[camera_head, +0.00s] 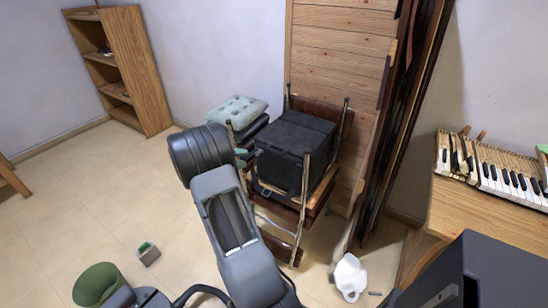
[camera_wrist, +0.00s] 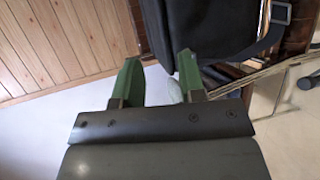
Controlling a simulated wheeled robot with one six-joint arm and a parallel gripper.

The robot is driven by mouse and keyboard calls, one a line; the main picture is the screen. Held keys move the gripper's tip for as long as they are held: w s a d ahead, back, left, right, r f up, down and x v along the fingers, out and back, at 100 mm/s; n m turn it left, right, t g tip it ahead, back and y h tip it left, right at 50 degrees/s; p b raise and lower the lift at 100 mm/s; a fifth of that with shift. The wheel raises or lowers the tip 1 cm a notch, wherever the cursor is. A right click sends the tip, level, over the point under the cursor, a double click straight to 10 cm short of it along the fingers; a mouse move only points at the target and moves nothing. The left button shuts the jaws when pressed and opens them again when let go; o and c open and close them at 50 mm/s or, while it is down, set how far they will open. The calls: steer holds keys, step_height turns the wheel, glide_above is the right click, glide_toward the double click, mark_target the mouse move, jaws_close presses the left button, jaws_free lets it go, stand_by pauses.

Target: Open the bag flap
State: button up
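A black bag (camera_head: 292,150) sits on a stacked wooden chair in the middle of the head view. Its top looks closed, but the flap's edge is hard to make out. In the wrist view the dark bag (camera_wrist: 215,28) fills the upper middle, with a strap and metal buckle (camera_wrist: 281,12) at its right side. My gripper (camera_wrist: 159,82) has its two green fingers apart, with no object visibly held. The bag lies just beyond the fingertips; contact cannot be told.
The chair (camera_head: 299,210) has metal legs, and a pale green cushion (camera_head: 237,110) lies behind left. Wooden planks (camera_head: 345,60) lean behind the bag. A piano keyboard (camera_head: 512,183) is at right, a white jug (camera_head: 350,276) on the floor. Floor at left is mostly clear.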

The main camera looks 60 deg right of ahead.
mark_target(273, 151)
steer(key=shift+h, duration=0.5)
steer(key=x, duration=1)
steer(key=f+x, duration=0.1)
steer(key=x, duration=0.4)
steer(key=shift+w+d+f+p, duration=0.15)
steer(key=shift+w+d+p, duration=0.1)
steer(key=shift+d+p, duration=0.1)
steer(key=shift+c, duration=0.5)
jaws_close()
